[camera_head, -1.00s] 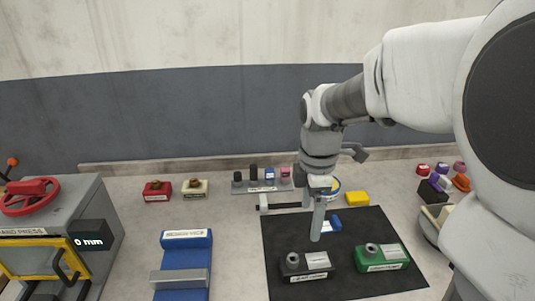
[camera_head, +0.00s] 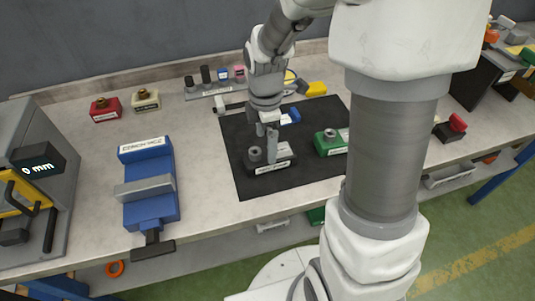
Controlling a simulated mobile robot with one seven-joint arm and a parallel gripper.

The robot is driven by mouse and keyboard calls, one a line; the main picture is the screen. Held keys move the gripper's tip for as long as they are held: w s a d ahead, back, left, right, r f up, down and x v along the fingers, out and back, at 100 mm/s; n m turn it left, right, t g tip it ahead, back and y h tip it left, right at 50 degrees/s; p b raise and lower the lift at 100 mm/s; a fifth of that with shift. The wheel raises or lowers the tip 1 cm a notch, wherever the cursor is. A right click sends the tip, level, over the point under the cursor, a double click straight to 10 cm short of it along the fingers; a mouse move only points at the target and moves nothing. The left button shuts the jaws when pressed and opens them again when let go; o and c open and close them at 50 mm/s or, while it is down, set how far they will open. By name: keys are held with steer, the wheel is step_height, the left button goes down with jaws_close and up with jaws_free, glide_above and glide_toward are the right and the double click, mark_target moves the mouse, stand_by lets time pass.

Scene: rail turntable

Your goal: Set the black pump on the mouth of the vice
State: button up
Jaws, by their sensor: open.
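The black pump (camera_head: 283,163) stands on the dark mat (camera_head: 235,130) in the head view, with a short round port on its left end and a pale label on its front. The blue vice (camera_head: 162,210) is on the bench to the left, its grey jaw bar (camera_head: 145,187) lying across it. My gripper (camera_head: 266,147) points down at the black pump, with its fingers in front of or just over the pump's body. The fingers are apart; whether they touch the pump I cannot tell.
A green pump (camera_head: 328,148) stands on the mat to the right. Red (camera_head: 104,110) and cream (camera_head: 145,100) pumps stand at the back left. A grey press (camera_head: 30,150) is at the far left. Bench between vice and mat is clear.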

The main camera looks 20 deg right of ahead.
steer(key=f, duration=0.4)
steer(key=shift+s+d+f+b, duration=0.2)
steer(key=shift+d+f+b, duration=0.1)
steer(key=shift+f+b, duration=0.1)
jaws_close()
